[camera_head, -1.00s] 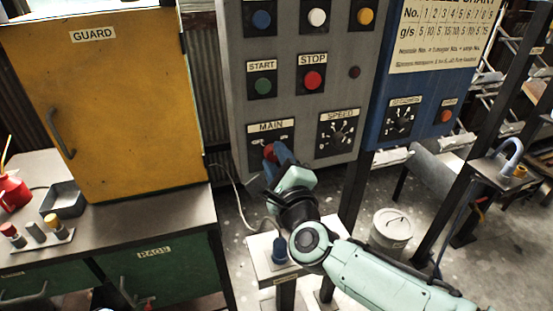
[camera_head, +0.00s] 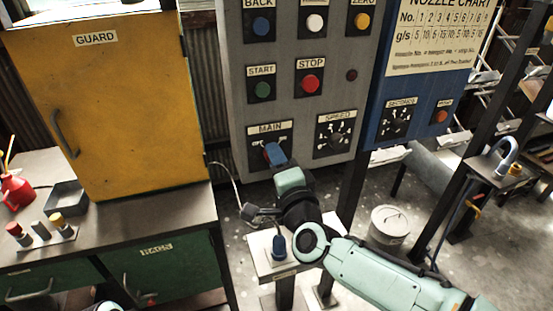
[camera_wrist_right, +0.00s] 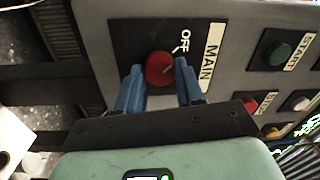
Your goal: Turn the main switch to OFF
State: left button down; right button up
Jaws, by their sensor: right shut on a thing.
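The main switch is a red round knob (camera_wrist_right: 160,68) on a black plate under the MAIN label (camera_head: 270,128) of the grey control panel. In the right wrist view, the word OFF (camera_wrist_right: 184,40) stands beside the knob, with a pale mark between them. My right gripper (camera_head: 273,153) is at the switch. Its two blue fingers are shut on the knob, one on each side, as the right wrist view (camera_wrist_right: 161,84) shows. In the head view the fingers mostly hide the knob. My left gripper is not in view.
Above the switch are a green START button (camera_head: 263,90) and a red STOP button (camera_head: 310,83). The SPEED dial (camera_head: 335,134) is to its right. A yellow guard door (camera_head: 120,110) stands at left. A small stand (camera_head: 262,262) is below my right wrist.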

dwell(0.3)
jog(key=o, duration=1)
jog(key=shift+o, duration=0.2)
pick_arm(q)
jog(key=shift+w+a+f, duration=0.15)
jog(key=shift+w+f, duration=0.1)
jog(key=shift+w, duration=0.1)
pick_arm(e)
jog(key=v, duration=1.3)
jog(key=shift+s, duration=0.25)
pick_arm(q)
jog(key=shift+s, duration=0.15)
pick_arm(e)
jog(key=shift+f, duration=0.1)
